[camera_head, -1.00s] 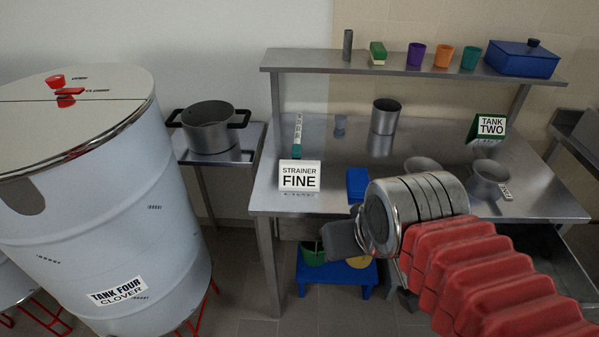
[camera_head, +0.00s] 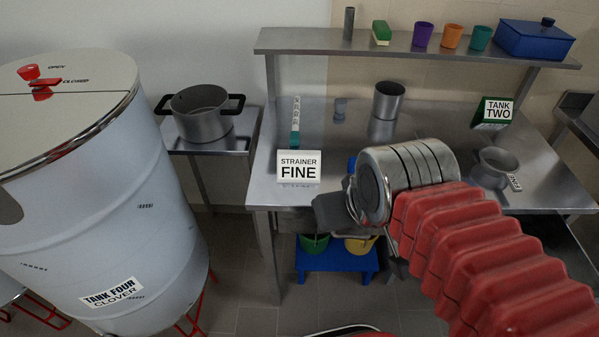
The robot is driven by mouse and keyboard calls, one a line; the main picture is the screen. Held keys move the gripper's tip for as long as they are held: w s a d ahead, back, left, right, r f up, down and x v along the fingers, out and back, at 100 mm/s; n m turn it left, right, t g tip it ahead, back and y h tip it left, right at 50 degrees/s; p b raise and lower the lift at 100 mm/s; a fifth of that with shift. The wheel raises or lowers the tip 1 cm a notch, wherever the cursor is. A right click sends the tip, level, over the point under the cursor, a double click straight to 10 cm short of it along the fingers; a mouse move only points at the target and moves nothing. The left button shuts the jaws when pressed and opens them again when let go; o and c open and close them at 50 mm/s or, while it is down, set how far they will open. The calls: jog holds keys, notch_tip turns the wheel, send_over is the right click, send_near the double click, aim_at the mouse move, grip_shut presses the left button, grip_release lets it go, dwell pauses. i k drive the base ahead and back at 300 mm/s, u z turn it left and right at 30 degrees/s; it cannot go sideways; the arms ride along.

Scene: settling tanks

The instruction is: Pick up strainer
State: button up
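A white sign reading STRAINER FINE (camera_head: 299,167) stands at the left front of the steel table (camera_head: 262,185). A round grey metal vessel with a labelled handle (camera_head: 494,167) sits on the table's right side; I cannot tell whether it is the strainer. My gripper (camera_head: 338,212) is in front of the table's front edge, below and right of the sign, with dark grey finger parts showing. My wrist and red arm sleeve hide the middle of the table. I cannot see whether the fingers are apart or holding anything.
A large white tank labelled TANK FOUR CLOVER (camera_head: 95,210) stands close at left. A pot (camera_head: 201,112) sits on a side stand. A steel cup (camera_head: 388,101) and TANK TWO sign (camera_head: 494,112) are on the table. A shelf (camera_head: 400,48) runs above; a blue stool (camera_head: 335,260) is below.

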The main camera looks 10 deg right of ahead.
aim_at(497, 162)
jog(key=z, duration=1.6)
